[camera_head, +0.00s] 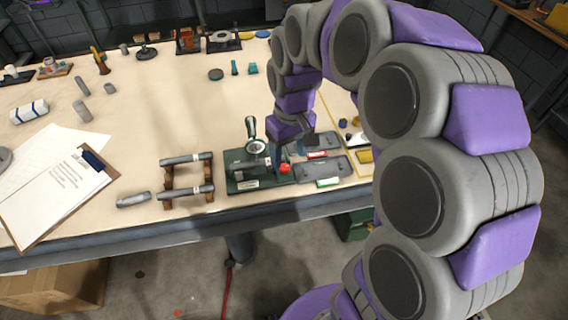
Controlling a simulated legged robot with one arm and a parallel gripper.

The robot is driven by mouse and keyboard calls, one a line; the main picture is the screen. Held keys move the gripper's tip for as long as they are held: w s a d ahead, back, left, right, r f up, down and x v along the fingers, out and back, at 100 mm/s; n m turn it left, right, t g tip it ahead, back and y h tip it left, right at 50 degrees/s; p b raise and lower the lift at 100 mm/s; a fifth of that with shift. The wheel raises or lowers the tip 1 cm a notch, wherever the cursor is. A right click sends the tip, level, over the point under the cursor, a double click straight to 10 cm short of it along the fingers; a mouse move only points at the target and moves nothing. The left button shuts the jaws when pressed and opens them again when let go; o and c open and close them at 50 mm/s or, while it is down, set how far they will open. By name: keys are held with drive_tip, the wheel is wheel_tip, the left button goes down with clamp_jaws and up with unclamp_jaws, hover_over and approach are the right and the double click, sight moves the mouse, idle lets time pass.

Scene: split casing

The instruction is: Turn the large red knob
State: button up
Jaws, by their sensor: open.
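A red knob (285,169) shows on the right side of a dark green fixture (243,184) near the front edge of the table. The fixture also carries a round dial-like part with a lever (256,147) and a grey cylinder. My gripper (296,154) is at the end of my purple and grey arm, just above and right of the red knob. The fingers are small and dark here and partly hidden by the arm. My gripper is open, with nothing seen between its fingers. I cannot tell whether a finger touches the knob.
A wooden rack (190,178) with grey cylinders stands left of the fixture. Grey plates (322,168) with red and green labels lie to its right. A clipboard (58,190) lies at the left. The table's middle (150,110) is mostly clear.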

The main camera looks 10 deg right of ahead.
drive_tip(key=w+f, duration=0.4)
drive_tip(key=w, duration=0.5)
hover_over(285, 166)
wheel_tip(285, 166, down, 6)
drive_tip(key=shift+n+t, duration=0.3)
drive_tip(key=shift+n, duration=0.1)
wheel_tip(285, 166, down, 17)
drive_tip(key=b, duration=0.4)
drive_tip(key=shift+a+f, duration=0.15)
drive_tip(key=shift+c, duration=0.5)
drive_tip(key=c, duration=1)
drive_tip(key=shift+o, duration=0.2)
